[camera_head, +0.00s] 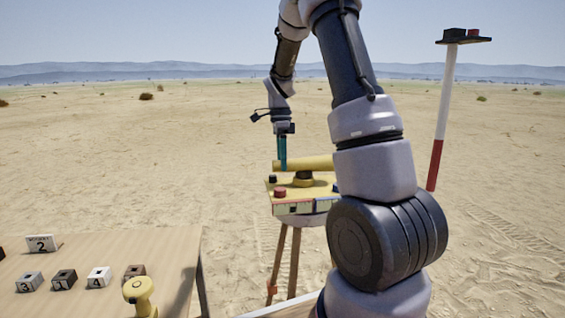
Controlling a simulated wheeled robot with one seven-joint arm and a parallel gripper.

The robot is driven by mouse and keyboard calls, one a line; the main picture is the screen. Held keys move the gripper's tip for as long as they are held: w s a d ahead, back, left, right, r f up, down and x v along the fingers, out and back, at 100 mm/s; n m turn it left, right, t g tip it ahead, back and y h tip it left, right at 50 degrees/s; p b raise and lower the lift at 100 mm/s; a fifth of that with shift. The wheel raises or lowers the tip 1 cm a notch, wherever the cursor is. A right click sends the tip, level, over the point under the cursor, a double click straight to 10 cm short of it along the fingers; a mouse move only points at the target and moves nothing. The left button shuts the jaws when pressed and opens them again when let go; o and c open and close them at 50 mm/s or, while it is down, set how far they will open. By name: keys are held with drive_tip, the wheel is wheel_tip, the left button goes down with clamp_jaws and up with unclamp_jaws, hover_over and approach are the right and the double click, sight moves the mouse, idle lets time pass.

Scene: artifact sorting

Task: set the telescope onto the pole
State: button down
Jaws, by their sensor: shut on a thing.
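The telescope (310,163), a yellow tube, lies roughly level just above a yellow-topped box. My gripper (283,163) has teal fingers pointing down and is shut on the tube near its left end. A dark round piece (303,177) shows beneath the tube; I cannot tell whether the two touch. The tube's right end is hidden behind my arm. The pole (442,110), white above and red below, stands at the right, tilted slightly in the picture. A dark plate (464,41) on its top bears a black block and a red block. My gripper is well left of the pole.
The box (293,208) has a red knob, a black knob and coloured panels, and stands on a wooden-legged tripod (276,265). A table (165,245) at lower left bears several numbered blocks, a card and a yellow object (140,297). Open sand lies beyond.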

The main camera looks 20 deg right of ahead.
idle(0.3)
drive_tip(key=shift+c, duration=1.1)
unclamp_jaws()
drive_tip(key=shift+r, duration=0.1)
wheel_tip(320, 180, up, 10)
drive_tip(key=w, duration=0.2)
drive_tip(key=shift+d+r, duration=0.2)
drive_tip(key=shift+r, duration=0.05)
